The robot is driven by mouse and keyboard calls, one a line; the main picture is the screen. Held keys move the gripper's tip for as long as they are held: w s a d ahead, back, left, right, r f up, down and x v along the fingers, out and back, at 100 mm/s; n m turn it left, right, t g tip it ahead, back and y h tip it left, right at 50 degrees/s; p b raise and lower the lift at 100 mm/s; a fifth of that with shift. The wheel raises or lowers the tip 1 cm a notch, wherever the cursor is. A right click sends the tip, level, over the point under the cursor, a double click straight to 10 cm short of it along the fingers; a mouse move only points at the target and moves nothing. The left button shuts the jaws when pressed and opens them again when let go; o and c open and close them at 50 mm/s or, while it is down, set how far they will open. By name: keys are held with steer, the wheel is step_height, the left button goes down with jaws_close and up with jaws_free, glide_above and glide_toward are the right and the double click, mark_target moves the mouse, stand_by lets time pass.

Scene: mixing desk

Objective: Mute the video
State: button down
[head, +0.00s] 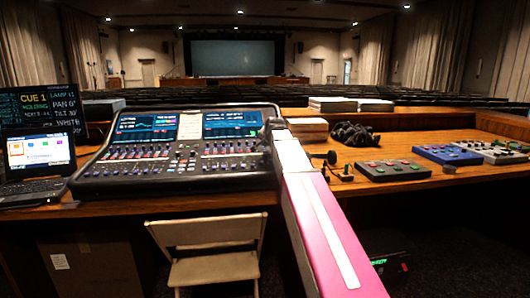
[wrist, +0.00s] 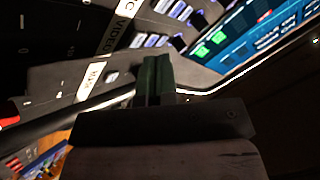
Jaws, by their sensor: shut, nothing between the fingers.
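The mixing desk (head: 180,178) stands on the wooden counter, with two lit screens and rows of faders and buttons. My pink and white arm reaches to its right edge, where my gripper (head: 271,126) is small and dark. In the wrist view my gripper (wrist: 158,78) is shut and empty, its fingertips close over the desk panel. A white label reading VIDEO (wrist: 115,37) lies just beyond the fingertips to the upper left, and another label (wrist: 90,78) lies left of them. The fingers and steep angle hide part of the panel; I cannot tell whether they touch it.
A laptop (head: 40,155) and a cue monitor (head: 50,105) stand left of the desk. Headphones (head: 353,134), a grey button box (head: 393,170) and a blue box (head: 447,155) lie to the right. A folding chair (head: 212,268) stands in front of the counter.

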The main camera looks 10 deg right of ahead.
steer(key=shift+f, duration=0.15)
steer(key=shift+f, duration=0.25)
steer(key=shift+f, duration=0.25)
stand_by(0.5)
steer(key=shift+r, duration=0.65)
steer(key=shift+r, duration=0.15)
steer(key=shift+s+r, duration=0.15)
steer(key=shift+r, duration=1.05)
steer(key=shift+s+r, duration=0.1)
steer(key=shift+r, duration=1.05)
